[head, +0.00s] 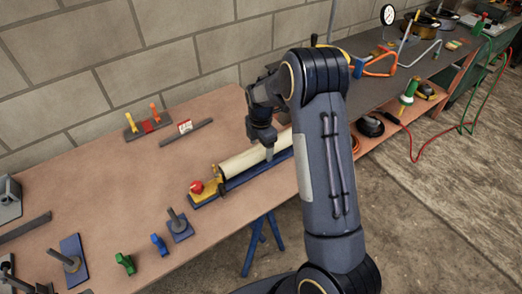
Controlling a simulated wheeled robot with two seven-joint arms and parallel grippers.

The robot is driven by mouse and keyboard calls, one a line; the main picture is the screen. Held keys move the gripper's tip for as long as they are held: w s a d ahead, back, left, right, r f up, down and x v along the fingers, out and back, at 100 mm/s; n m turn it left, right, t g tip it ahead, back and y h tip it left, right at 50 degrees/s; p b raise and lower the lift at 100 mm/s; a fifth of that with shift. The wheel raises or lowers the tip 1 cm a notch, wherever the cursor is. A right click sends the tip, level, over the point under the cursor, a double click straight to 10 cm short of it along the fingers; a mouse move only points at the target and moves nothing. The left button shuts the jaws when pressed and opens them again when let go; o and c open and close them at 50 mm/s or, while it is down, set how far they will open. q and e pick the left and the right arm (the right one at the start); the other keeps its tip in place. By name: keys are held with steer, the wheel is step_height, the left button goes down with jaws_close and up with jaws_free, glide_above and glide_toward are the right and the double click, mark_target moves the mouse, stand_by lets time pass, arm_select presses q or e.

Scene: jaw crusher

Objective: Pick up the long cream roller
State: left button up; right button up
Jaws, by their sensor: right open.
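The long cream roller (238,163) lies on a blue base (236,184) near the right edge of the brown table. A yellow bracket with a red knob (196,187) stands at its near left end. My right gripper (269,155) points down at the middle of the roller, with its fingertips at or just over the roller's surface. I cannot tell whether they touch it. The gripper is open. My right arm hides the far right end of the roller and base. My left gripper is not in view.
A rack with yellow, red and orange pieces (147,124) and a grey bar (186,133) lie behind on the table (95,175). Green (125,262) and blue (159,243) blocks and posts on blue plates (75,259) stand in front. A grey bench with tools continues at right.

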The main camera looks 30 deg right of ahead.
steer(key=shift+f, duration=1.45)
steer(key=shift+r, duration=0.1)
jaws_close()
